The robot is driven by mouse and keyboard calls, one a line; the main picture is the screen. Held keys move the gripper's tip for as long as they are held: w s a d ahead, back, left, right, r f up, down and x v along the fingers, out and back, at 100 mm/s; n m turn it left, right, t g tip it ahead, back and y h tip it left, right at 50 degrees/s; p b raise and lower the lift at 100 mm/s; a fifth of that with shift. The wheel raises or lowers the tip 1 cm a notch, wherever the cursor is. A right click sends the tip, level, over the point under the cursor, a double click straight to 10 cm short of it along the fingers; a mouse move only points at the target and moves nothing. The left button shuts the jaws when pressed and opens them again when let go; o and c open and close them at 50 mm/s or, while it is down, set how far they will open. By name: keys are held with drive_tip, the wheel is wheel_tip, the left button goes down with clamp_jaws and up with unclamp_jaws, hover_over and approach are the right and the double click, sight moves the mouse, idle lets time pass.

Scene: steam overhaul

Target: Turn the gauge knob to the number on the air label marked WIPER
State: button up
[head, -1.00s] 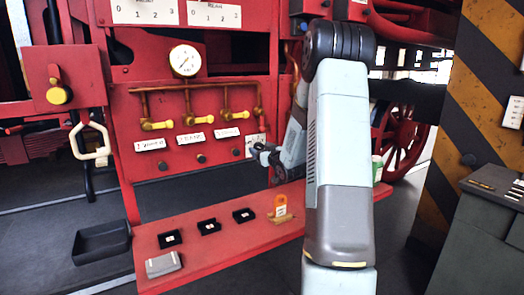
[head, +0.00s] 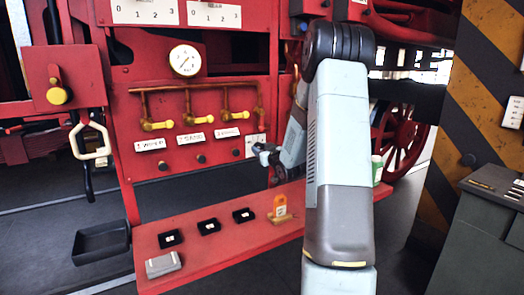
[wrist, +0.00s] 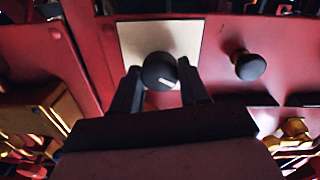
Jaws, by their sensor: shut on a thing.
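The gauge knob (wrist: 160,71) is a dark round knob with a white pointer mark, on a cream plate (wrist: 186,36). My gripper (wrist: 161,88) has one finger on each side of the knob and is shut on it. In the head view, my gripper (head: 262,153) is at the cream plate (head: 254,139) on the right of the red panel and hides the knob. The left white label (head: 150,144) seems to read 1 and WIPER, but the print is small. The middle label (head: 195,138) and right label (head: 228,132) are hard to read.
A round white gauge (head: 185,60) sits above brass valves (head: 157,125). A dark knob (wrist: 248,66) stands beside the plate.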

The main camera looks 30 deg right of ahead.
drive_tip(key=shift+m, duration=0.4)
drive_tip(key=m, duration=0.3)
drive_tip(key=shift+m, duration=1.9)
drive_tip(key=shift+d, duration=0.1)
drive_tip(key=o, duration=1.1)
drive_tip(key=shift+c, duration=0.2)
drive_tip(key=shift+s, duration=0.1)
drive_tip(key=s, duration=1.3)
drive_tip(key=shift+s+r, duration=0.15)
drive_tip(key=shift+s, duration=0.15)
